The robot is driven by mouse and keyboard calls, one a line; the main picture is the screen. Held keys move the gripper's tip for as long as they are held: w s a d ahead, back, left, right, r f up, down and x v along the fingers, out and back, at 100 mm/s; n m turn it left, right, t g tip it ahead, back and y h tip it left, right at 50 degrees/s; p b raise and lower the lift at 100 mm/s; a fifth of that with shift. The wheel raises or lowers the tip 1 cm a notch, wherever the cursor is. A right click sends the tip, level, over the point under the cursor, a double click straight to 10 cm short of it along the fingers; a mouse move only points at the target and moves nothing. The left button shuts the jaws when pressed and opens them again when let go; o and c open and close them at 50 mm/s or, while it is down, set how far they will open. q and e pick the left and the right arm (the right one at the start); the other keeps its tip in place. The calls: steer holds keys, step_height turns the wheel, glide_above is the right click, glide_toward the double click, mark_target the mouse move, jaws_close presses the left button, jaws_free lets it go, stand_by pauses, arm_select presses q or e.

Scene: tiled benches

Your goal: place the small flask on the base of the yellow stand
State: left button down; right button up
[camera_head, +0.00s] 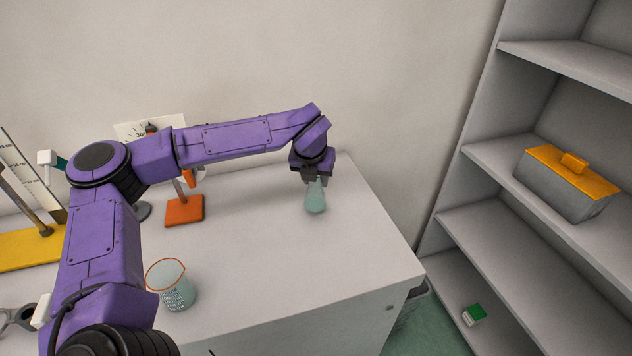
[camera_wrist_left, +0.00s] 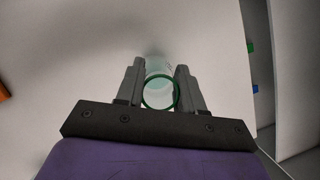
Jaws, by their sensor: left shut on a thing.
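The small flask (camera_head: 315,200) is pale teal glass and is near the right end of the bench. My left gripper (camera_head: 313,180) is above it, shut on its neck. In the left wrist view the flask's round green rim (camera_wrist_left: 160,92) sits between the two fingers of the gripper (camera_wrist_left: 160,85). I cannot tell whether the flask touches the bench. The yellow stand's base (camera_head: 28,248) lies at the far left of the bench, with a grey rod rising from it. My arm hides its right part. My right gripper is not in view.
A beaker with an orange rim (camera_head: 170,285) stands near the bench's front edge. An orange stand base (camera_head: 185,210) is behind my arm. A shelf unit on the right holds a grey box with a yellow lid (camera_head: 568,180). The bench (camera_head: 270,250) between beaker and flask is clear.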

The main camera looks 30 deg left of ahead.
mark_target(315, 186)
arm_select(q)
steer(key=f, duration=0.1)
steer(key=s+f, duration=0.1)
steer(key=shift+f, duration=0.35)
steer(key=shift+w+f, duration=0.15)
steer(key=shift+w, duration=0.1)
steer(key=c, duration=1)
jaws_free()
steer(key=o, duration=0.3)
steer(key=shift+s, duration=0.1)
